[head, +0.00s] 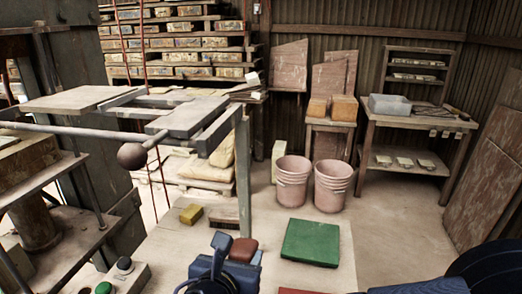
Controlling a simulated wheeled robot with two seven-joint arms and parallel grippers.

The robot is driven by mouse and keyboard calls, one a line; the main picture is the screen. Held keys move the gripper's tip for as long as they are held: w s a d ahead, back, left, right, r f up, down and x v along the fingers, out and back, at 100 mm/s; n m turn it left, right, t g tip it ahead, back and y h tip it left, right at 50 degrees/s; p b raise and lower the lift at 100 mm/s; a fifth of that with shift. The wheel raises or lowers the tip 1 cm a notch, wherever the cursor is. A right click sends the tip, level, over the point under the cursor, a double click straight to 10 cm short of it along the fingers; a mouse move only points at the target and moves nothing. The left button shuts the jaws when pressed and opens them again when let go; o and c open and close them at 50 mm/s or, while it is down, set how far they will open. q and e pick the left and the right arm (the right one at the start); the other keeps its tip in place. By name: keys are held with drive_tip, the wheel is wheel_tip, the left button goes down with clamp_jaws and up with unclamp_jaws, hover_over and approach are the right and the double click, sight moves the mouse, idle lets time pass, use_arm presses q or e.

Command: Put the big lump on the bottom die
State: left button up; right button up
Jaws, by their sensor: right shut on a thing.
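A reddish-brown clay lump (243,249) shows at the bottom centre of the head view. My right gripper (239,256) is shut on it, with dark fingers on both sides, above the pale bench top. Much of the lump's lower part is hidden by the gripper, and I cannot judge its full size. The press stands at the left, with a tan block (25,160) on its pedestal at the left edge. The block is cut off by the frame, and I cannot tell for sure whether it is the bottom die. My left gripper is not in view.
The press's lever with a dark ball (132,156) reaches over the bench's left side. A yellow sponge (191,214), a brush (224,223) and a green slab (311,242) lie on the bench. Buttons (104,288) sit at lower left. Two pink buckets (333,186) stand behind.

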drive_tip(key=shift+m+h, duration=0.4)
drive_tip(key=shift+h, duration=0.1)
drive_tip(key=w+d+f+p, duration=0.1)
drive_tip(key=w+d+f, duration=0.1)
drive_tip(key=d, duration=0.6)
drive_tip(key=w+d+f+p, duration=0.2)
drive_tip(key=w+d, duration=0.3)
drive_tip(key=d, duration=0.3)
drive_tip(key=w+d+f+p, duration=0.2)
drive_tip(key=w+d+f, duration=0.2)
drive_tip(key=d, duration=0.4)
drive_tip(key=shift+d, duration=0.2)
drive_tip(key=shift+s+d+f, duration=0.15)
drive_tip(key=shift+d+f, duration=0.15)
drive_tip(key=shift+d, duration=0.1)
